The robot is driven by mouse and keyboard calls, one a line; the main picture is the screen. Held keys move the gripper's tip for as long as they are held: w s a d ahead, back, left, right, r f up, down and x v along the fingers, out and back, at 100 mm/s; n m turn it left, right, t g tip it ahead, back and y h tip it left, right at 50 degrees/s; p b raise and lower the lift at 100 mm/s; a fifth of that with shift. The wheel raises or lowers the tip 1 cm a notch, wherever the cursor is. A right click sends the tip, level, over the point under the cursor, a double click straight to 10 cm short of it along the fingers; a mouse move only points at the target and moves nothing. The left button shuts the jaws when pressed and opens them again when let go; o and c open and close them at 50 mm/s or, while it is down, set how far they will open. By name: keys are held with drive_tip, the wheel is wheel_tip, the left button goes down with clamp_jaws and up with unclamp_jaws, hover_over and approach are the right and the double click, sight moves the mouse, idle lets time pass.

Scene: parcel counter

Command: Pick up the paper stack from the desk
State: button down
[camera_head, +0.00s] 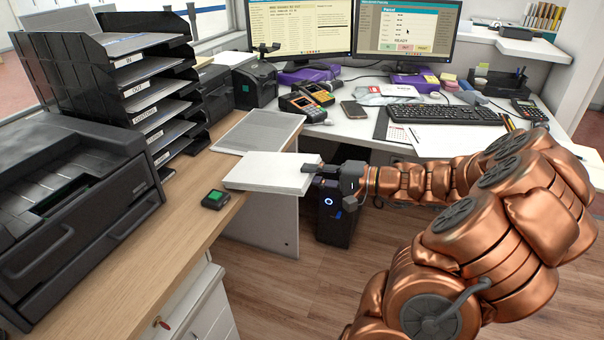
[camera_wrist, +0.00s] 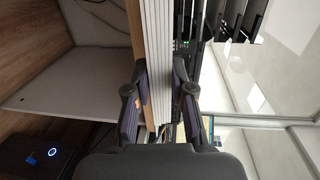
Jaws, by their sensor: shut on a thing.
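The paper stack (camera_head: 262,172) is a thick white block of sheets at the right edge of the wooden desk (camera_head: 232,205), reaching out past that edge. My gripper (camera_head: 311,169) is shut on the stack's outer end, one finger above and one below. In the wrist view, the stack (camera_wrist: 160,50) runs upright between the two fingers (camera_wrist: 159,85), its sheet edges facing the camera. The brown desk edge (camera_wrist: 134,22) runs close along its left side. I cannot tell whether the stack still touches the desk. The lower finger is mostly hidden in the head view.
A grey flat tray or sheet (camera_head: 259,132) lies just behind the stack. A small black device with green screen (camera_head: 215,199) lies in front. Black letter trays (camera_head: 130,75) and a printer (camera_head: 75,205) stand left. A black computer tower (camera_head: 336,222) is below my gripper.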

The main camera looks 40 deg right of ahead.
drive_tip(key=v, duration=1.1)
drive_tip(key=shift+s, duration=0.2)
drive_tip(key=shift+d+f, duration=0.1)
drive_tip(key=shift+d, duration=0.05)
